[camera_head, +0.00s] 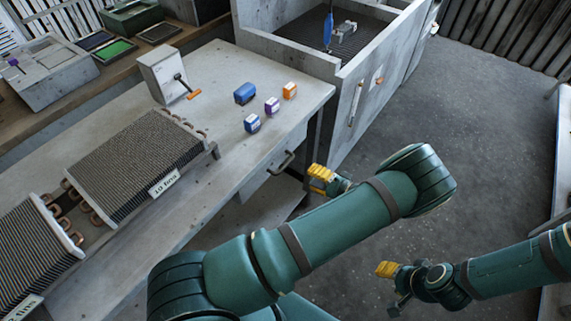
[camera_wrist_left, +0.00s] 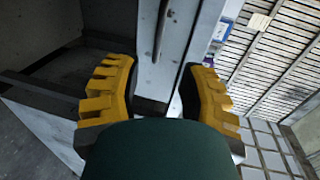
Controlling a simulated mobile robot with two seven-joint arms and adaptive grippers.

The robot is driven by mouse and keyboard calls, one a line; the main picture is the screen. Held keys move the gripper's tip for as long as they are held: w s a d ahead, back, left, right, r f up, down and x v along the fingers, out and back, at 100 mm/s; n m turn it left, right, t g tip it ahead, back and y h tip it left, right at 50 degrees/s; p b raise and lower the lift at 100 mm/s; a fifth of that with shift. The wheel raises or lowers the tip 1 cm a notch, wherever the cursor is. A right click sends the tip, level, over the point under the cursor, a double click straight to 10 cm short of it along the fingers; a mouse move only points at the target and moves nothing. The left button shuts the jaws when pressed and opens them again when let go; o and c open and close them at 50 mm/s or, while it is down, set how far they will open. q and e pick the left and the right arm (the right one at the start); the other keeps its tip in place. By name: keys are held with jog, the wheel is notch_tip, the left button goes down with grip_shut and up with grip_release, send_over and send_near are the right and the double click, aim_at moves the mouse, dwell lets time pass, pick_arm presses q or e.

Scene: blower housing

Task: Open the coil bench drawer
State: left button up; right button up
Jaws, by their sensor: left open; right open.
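The coil bench (camera_head: 215,75) is a pale grey table with a drawer (camera_head: 262,186) under its right end. The drawer looks shut, its front about level with the bench edge. Its dark bar handle (camera_head: 283,163) also shows in the left wrist view (camera_wrist_left: 161,32), ahead of the fingers and roughly between them. My left gripper (camera_head: 321,179), with yellow fingertips, is to the right of the handle and apart from it. It is open and empty in the left wrist view (camera_wrist_left: 160,92). My right gripper (camera_head: 388,271) is open at the lower right, away from the bench.
Finned coils (camera_head: 135,165) lie on the bench. Small blue, purple and orange blocks (camera_head: 271,105) and a white box with an orange-handled lever (camera_head: 162,75) stand near the drawer end. A grey walled bin (camera_head: 350,85) stands behind. Floor to the right (camera_head: 450,120) is clear.

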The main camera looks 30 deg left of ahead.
aim_at(286, 164)
pick_arm(q)
jog(key=x, duration=1.1)
jog(key=shift+f, duration=0.15)
grip_shut()
